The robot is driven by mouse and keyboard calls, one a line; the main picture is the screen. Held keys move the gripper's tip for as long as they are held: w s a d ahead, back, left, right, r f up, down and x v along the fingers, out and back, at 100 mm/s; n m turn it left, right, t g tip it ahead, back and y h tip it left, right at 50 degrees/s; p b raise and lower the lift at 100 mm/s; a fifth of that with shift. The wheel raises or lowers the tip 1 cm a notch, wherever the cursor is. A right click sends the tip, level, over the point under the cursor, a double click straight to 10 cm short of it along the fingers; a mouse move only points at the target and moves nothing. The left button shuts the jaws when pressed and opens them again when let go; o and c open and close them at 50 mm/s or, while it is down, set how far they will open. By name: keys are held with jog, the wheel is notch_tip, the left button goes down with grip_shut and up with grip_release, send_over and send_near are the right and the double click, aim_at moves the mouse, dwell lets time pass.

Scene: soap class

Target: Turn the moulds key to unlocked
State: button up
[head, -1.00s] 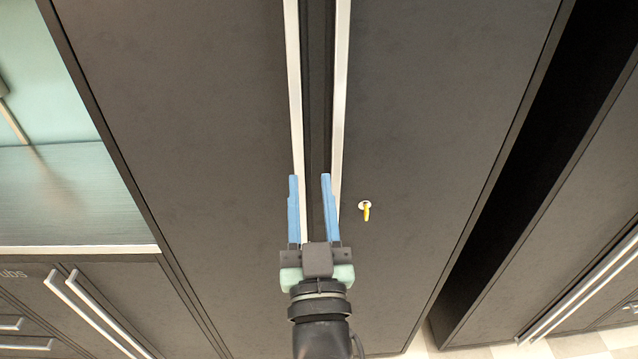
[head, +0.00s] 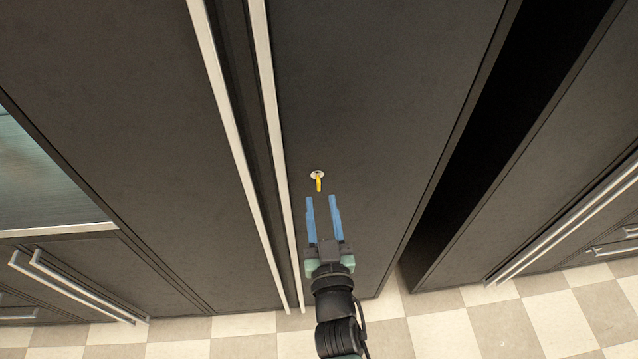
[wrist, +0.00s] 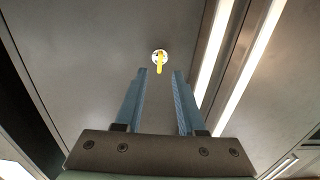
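The yellow key (head: 319,184) sits in a round pale lock (head: 316,174) on the dark cabinet door, right of the long door handles. In the head view its grip hangs down from the lock. In the wrist view the key (wrist: 159,64) and lock (wrist: 154,55) show beyond the fingertips, centred between them. My gripper (head: 321,199) is open and empty, its two blue fingers apart. The fingertips are just below the key in the head view, and I see no contact. In the wrist view the gripper (wrist: 160,72) points towards the key.
Two long pale handles (head: 268,130) run down the cabinet left of the key. A dark gap separates this cabinet from another at the right, with its own handles (head: 565,235). A lower cabinet with handles (head: 75,290) stands at left. Checkered floor (head: 435,325) is clear in front.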

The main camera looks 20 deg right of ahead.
aim_at(319, 187)
jog(key=x, duration=0.4)
jog(key=shift+w+d, duration=0.15)
jog(key=shift+w, duration=0.25)
grip_shut()
dwell(1.1)
